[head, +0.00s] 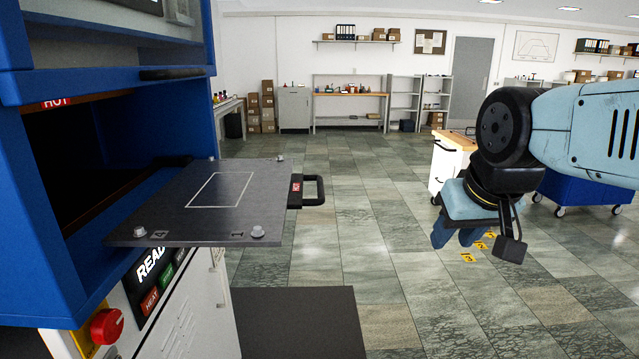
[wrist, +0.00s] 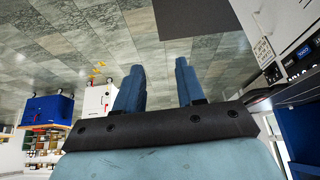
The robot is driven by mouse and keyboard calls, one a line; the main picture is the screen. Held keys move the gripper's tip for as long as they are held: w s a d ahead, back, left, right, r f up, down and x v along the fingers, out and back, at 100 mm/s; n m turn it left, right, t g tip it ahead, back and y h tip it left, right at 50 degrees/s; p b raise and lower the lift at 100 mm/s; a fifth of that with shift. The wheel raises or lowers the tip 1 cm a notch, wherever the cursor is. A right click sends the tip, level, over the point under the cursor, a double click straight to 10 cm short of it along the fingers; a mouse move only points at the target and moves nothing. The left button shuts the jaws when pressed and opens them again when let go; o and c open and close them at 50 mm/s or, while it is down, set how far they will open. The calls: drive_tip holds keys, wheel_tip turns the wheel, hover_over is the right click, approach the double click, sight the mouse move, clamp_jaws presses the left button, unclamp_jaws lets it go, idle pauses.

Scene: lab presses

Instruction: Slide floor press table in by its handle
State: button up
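The floor press table (head: 150,215) is a flat dark metal plate sticking out of the open front of the blue floor press (head: 50,270). A white square outline and bolts show on its top. Its black handle (head: 314,191), with a red label beside it, is on the plate's outer edge. My gripper (head: 457,238) is well to the right of the handle, apart from it, pointing down. In the wrist view my gripper (wrist: 158,88) shows two blue fingers spread apart with nothing between them, only floor beyond. The handle cannot be made out in the wrist view.
A dark mat (head: 300,322) lies on the floor before the press. A red stop button (head: 106,326) is on the press front. A white cabinet with a wooden top (head: 452,160) and a blue wheeled bin (head: 585,190) stand behind my arm. Tiled floor between is clear.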

drive_tip(key=shift+w, duration=0.1)
drive_tip(key=shift+w+a, duration=0.1)
drive_tip(key=g+y, duration=0.5)
drive_tip(key=y, duration=1.1)
approach(320, 185)
drive_tip(key=a+f, duration=0.1)
drive_tip(key=a, duration=0.5)
drive_tip(key=a+f, duration=0.1)
drive_tip(key=a, duration=0.2)
drive_tip(key=shift+w+a+f, duration=0.3)
drive_tip(key=shift+w+a, duration=0.05)
drive_tip(key=shift+a, duration=0.05)
drive_tip(key=shift+c, duration=0.2)
clamp_jaws()
drive_tip(key=shift+f, duration=0.1)
